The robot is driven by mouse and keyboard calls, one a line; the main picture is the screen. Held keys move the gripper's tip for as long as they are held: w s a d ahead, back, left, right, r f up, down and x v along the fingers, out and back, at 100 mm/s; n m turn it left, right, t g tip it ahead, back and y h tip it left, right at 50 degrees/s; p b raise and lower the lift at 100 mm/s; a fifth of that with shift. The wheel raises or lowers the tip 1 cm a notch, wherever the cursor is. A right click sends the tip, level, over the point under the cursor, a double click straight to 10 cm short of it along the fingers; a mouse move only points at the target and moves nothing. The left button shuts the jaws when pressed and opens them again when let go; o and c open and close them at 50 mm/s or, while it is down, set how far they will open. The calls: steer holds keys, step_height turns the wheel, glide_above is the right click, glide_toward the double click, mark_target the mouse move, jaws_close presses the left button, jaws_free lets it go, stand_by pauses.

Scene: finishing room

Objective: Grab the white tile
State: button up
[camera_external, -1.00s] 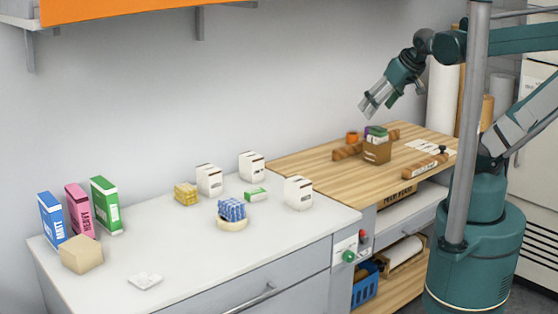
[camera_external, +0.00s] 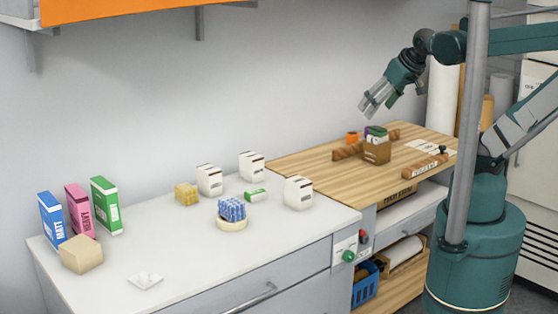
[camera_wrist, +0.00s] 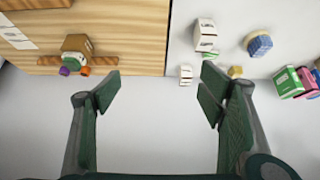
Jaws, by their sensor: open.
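A small flat white piece that looks like the white tile (camera_external: 145,281) lies near the front left of the white counter. A small raised part shows on its top. I cannot make it out in the wrist view. My gripper (camera_external: 372,105) is up in the air above the back of the wooden worktop, far to the right of the tile. In the wrist view my gripper (camera_wrist: 160,92) has its fingers spread wide apart, with nothing between them.
A tan block (camera_external: 81,254) and blue, pink and green boxes (camera_external: 106,205) stand left and behind the tile. White containers (camera_external: 298,193), a blue-checked bundle (camera_external: 232,208) and a yellow block (camera_external: 186,194) are mid-counter. A brown box (camera_external: 377,151) is on the wooden worktop. The counter's front middle is clear.

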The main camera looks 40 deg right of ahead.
steer(key=c, duration=1.3)
